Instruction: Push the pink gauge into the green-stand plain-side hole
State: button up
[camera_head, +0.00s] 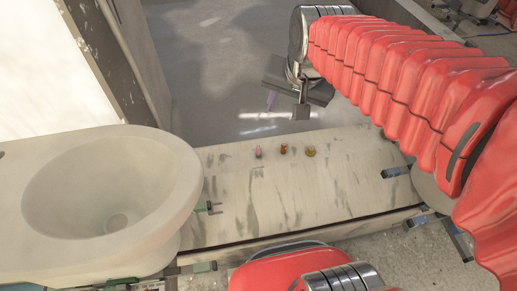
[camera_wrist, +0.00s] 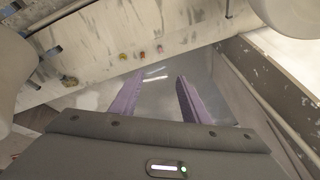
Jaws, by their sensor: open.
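The small pink gauge (camera_head: 258,151) stands on the pale worn bench top, leftmost of a row of three small pieces. It also shows in the wrist view (camera_wrist: 160,48), rightmost of the row there. My gripper (camera_head: 271,99) hangs beyond the bench's far edge, above the grey floor, apart from the gauge. In the wrist view its two purple fingers (camera_wrist: 158,98) are spread with nothing between them. A small green-tipped fixture (camera_head: 211,207) sits at the bench's left side by the basin; I cannot tell whether it is the green stand. No hole or plain side can be made out.
A red-orange piece (camera_head: 283,149) and a yellow-green piece (camera_head: 310,151) stand beside the gauge. A large white basin (camera_head: 180,190) is at the left. Blue-ended fixtures (camera_head: 394,172) are at the bench's right. The bench top (camera_head: 300,195) in front of the row is clear.

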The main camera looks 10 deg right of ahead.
jog(key=w+f+m+g, duration=0.1)
jog(key=w+f+m, duration=0.6)
jog(key=w, duration=0.5)
jog(key=w+f+m+g, duration=0.1)
jog(key=w+f+m, duration=0.4)
jog(key=w+f, duration=0.65)
jog(key=w+f+m, duration=0.3)
jog(key=f, duration=0.6)
jog(key=w+d+f+m+g, duration=0.1)
jog(key=w+f+m, duration=0.2)
jog(key=f, duration=0.6)
jog(key=w+f+m+y, duration=0.1)
jog(key=w+f+m, duration=0.2)
jog(key=f, duration=0.6)
jog(key=shift+w+d+f+m+g, duration=0.15)
jog(key=shift+w+f+m+g, duration=0.05)
jog(key=shift+f+m+g, duration=0.1)
send_over(258, 147)
jog(key=f, duration=0.7)
jog(key=shift+s+d+f, duration=0.25)
jog(key=shift+d+f, duration=0.05)
jog(key=shift+f, duration=0.45)
